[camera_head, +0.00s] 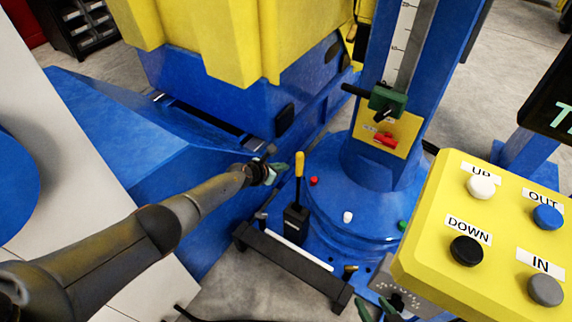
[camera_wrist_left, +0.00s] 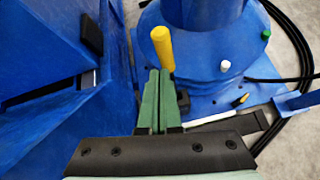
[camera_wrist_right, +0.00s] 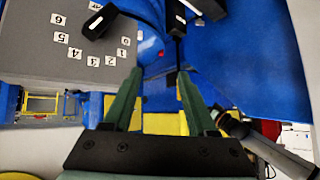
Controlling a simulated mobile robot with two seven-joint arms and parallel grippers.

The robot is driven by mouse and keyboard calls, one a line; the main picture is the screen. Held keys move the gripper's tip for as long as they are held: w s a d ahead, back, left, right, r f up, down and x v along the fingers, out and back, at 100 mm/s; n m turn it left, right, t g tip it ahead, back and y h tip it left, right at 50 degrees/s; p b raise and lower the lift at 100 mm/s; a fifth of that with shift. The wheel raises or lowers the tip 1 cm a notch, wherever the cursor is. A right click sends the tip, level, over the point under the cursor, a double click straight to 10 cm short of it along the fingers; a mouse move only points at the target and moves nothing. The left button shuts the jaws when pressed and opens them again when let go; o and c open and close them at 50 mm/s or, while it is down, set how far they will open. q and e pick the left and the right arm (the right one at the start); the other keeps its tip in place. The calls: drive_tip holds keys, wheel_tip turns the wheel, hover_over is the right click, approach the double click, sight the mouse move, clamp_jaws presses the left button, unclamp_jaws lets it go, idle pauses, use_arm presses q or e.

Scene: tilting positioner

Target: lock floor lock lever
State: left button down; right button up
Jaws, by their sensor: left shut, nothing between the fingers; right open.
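The floor lock lever (camera_head: 299,168) has a yellow grip on a thin dark rod and stands nearly upright from a black base (camera_head: 296,222) beside the round blue pedestal. My left gripper (camera_head: 277,172) is just left of the lever in the head view, its fingers shut and empty. In the left wrist view the yellow grip (camera_wrist_left: 162,48) shows just beyond the closed green fingertips (camera_wrist_left: 158,76); whether they touch cannot be told. The lever's lower part is hidden there by the fingers. My right gripper (camera_head: 375,307) is open and empty at the bottom of the head view, near a grey dial plate.
A yellow button box (camera_head: 490,235) with UP, DOWN, OUT and IN buttons stands at the right. The blue column (camera_head: 408,60) carries a scale and a green clamp (camera_head: 388,101). A blue and yellow machine fills the left. A black bar (camera_head: 290,262) lies before the lever base.

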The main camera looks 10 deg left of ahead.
drive_tip(key=shift+m+h, duration=0.4)
drive_tip(key=d+r+p, duration=0.1)
drive_tip(key=p, duration=0.1)
drive_tip(key=s+d+r+p, duration=0.1)
drive_tip(key=r+p, duration=0.1)
drive_tip(key=s+d+r+p, duration=0.1)
drive_tip(key=p, duration=0.1)
drive_tip(key=shift+d+r, duration=0.15)
drive_tip(key=shift+r, duration=0.15)
drive_tip(key=shift+w, duration=0.15)
